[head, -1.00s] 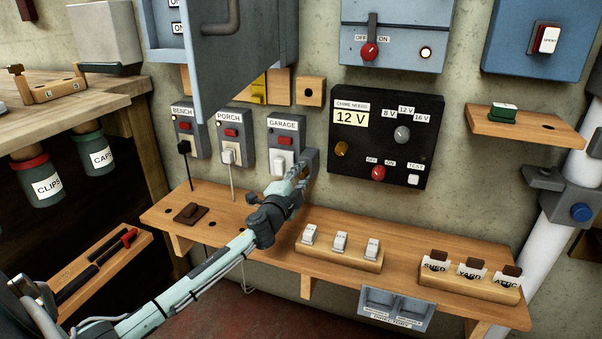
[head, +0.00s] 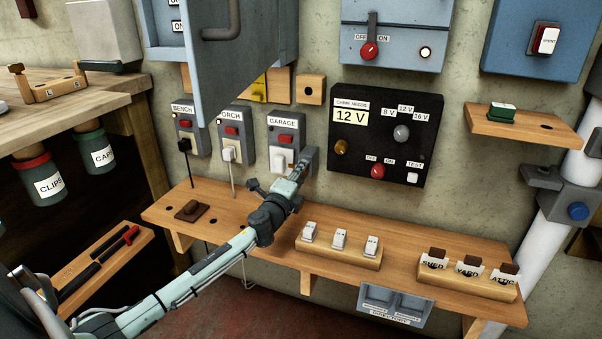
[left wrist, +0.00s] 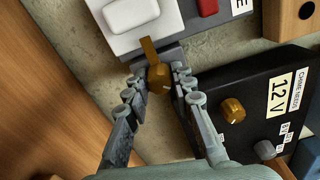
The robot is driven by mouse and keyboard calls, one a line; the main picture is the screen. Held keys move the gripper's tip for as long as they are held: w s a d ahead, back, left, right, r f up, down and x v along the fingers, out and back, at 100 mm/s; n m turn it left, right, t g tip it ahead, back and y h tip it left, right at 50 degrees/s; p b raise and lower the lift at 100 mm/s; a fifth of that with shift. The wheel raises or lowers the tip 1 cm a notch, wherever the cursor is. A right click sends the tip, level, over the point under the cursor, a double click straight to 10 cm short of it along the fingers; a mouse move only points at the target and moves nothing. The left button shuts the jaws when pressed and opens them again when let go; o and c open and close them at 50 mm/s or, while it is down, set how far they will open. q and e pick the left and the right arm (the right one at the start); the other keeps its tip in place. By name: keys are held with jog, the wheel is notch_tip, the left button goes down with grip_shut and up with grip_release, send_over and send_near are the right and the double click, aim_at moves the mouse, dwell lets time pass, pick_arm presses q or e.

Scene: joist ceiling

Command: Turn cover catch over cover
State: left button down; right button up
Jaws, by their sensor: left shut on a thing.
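The cover catch (left wrist: 158,76) is a brass knob with a flat brass tab, on a grey plate in the left wrist view. Its tab points up to the edge of the white cover plate (left wrist: 118,40), seeming to reach or slightly overlap it. That plate belongs to the GARAGE unit (head: 285,140), whose white front (head: 281,160) shows in the head view. My left gripper (left wrist: 160,78) has its fingers on both sides of the knob and is shut on it. In the head view, the left gripper (head: 306,162) hides the catch. My right gripper is out of view.
The black chime box (head: 385,178), with its own brass knob (head: 341,147), is close right of the gripper. A blue cabinet door (head: 235,70) hangs above. The wooden shelf (head: 225,235) below carries a brown piece and a block of white switches (head: 340,240).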

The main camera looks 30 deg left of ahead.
pick_arm(q)
jog(key=c, duration=1.6)
grip_release()
jog(key=o, duration=0.3)
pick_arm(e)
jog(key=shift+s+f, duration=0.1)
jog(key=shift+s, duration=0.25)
pick_arm(q)
jog(key=v, duration=1.2)
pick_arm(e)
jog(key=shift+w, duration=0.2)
